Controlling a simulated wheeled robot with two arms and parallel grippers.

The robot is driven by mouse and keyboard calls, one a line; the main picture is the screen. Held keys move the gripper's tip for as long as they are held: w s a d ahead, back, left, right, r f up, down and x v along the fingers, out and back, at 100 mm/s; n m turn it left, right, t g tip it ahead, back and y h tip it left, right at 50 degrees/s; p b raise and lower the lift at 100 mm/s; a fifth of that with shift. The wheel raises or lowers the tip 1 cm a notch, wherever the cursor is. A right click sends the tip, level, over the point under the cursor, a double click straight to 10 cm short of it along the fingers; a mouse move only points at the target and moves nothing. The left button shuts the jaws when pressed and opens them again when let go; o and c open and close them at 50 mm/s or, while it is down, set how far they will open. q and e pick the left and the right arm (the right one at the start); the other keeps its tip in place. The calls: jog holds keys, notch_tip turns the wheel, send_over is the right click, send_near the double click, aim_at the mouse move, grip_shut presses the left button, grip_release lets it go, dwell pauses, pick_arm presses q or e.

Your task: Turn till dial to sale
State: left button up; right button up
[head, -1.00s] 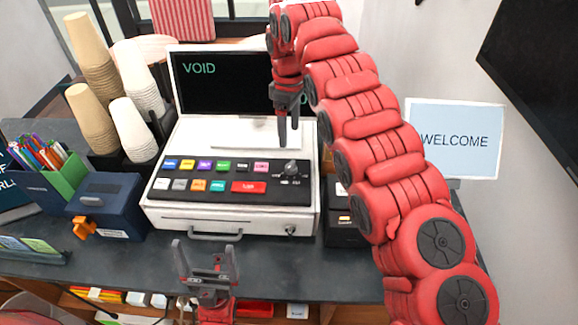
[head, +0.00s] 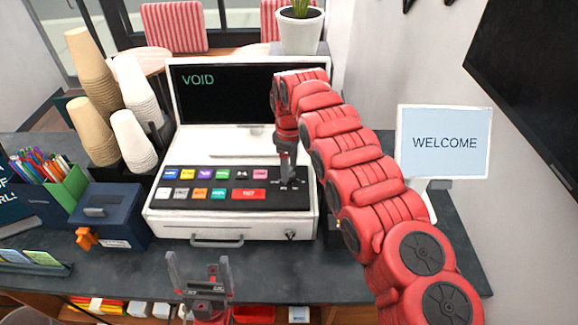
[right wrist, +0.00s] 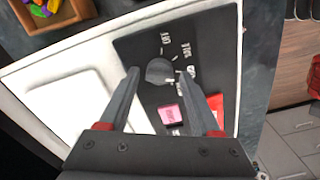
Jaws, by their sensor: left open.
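The till (head: 236,224) is white with a black key panel and a dark screen (head: 222,95) reading VOID. In the right wrist view the round dark dial (right wrist: 158,71) sits on the panel among small white labels. Its pointer direction is hard to tell. My right gripper (head: 287,182) points down over the dial and hides it in the head view. In the right wrist view its fingers (right wrist: 158,73) are apart, one on each side of the dial, with a gap visible. My left gripper (head: 197,257) is open and empty in front of the counter's near edge.
Stacked cups (head: 133,140), a blue box (head: 108,215) and a pen holder (head: 62,188) stand left of the till. A WELCOME sign (head: 444,142) stands at the right. A potted plant (head: 299,32) is behind the screen.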

grip_shut()
jog(key=shift+f+n+b, duration=0.25)
jog(key=shift+n+b, duration=0.35)
jog(key=shift+b, duration=0.45)
jog(key=shift+r+n+b, duration=0.1)
jog(key=shift+n+b, duration=0.45)
jog(key=shift+n, duration=0.15)
jog(key=shift+r+n, duration=0.15)
jog(key=shift+n, duration=2.85)
